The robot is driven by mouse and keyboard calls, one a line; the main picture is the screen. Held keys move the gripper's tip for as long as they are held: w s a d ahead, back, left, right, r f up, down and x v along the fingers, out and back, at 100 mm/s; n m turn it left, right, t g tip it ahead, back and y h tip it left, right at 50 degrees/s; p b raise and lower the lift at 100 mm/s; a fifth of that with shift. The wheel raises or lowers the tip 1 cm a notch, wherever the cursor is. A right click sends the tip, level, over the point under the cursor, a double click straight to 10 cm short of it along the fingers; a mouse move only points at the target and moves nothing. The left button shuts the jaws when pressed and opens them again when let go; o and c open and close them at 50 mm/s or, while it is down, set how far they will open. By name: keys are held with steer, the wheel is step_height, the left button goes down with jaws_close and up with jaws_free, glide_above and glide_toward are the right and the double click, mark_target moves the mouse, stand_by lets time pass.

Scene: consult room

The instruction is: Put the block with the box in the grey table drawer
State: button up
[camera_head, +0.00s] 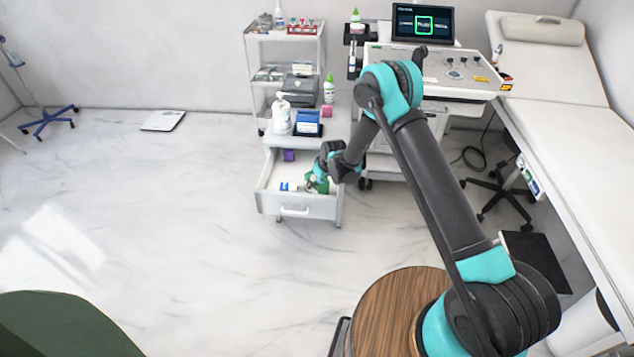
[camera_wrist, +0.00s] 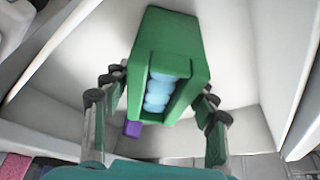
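The green box (camera_wrist: 178,40) with blue round contents lies between the fingers of my gripper (camera_wrist: 163,88) in the wrist view. A narrow gap shows between the left fingers and the box; right-side contact is unclear. My gripper is open around it, over the grey table drawer (camera_head: 295,208). In the head view the box (camera_head: 316,185) shows at the drawer's right side, partly hidden by my gripper. The drawer is pulled out. A purple block (camera_head: 289,155) lies inside at the back; it also shows in the wrist view (camera_wrist: 132,128).
A white bottle with a blue end (camera_head: 288,187) lies in the drawer. A medical cart (camera_head: 430,70) stands to the right.

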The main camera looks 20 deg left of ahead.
steer(key=shift+o, duration=0.9)
steer(key=shift+r, duration=0.15)
steer(key=v, duration=1.2)
steer(key=shift+d, duration=0.1)
steer(key=s+d+r+m, duration=0.1)
steer(key=d+r+m, duration=0.1)
steer(key=d+r, duration=0.55)
steer(key=s+d+r+m+t+h, duration=0.15)
steer(key=d+r, duration=0.25)
steer(key=d, duration=0.6)
steer(key=s+d+r+m, duration=0.2)
steer(key=d+r, duration=0.4)
steer(key=d, duration=0.3)
steer(key=s+d+r+m+h, duration=0.1)
steer(key=s+d+m, duration=0.5)
steer(key=s+d, duration=1.5)
steer(key=shift+s+r+h, duration=0.2)
steer(key=shift+s+h, duration=0.05)
steer(key=shift+h, duration=0.4)
steer(key=shift+a, duration=0.1)
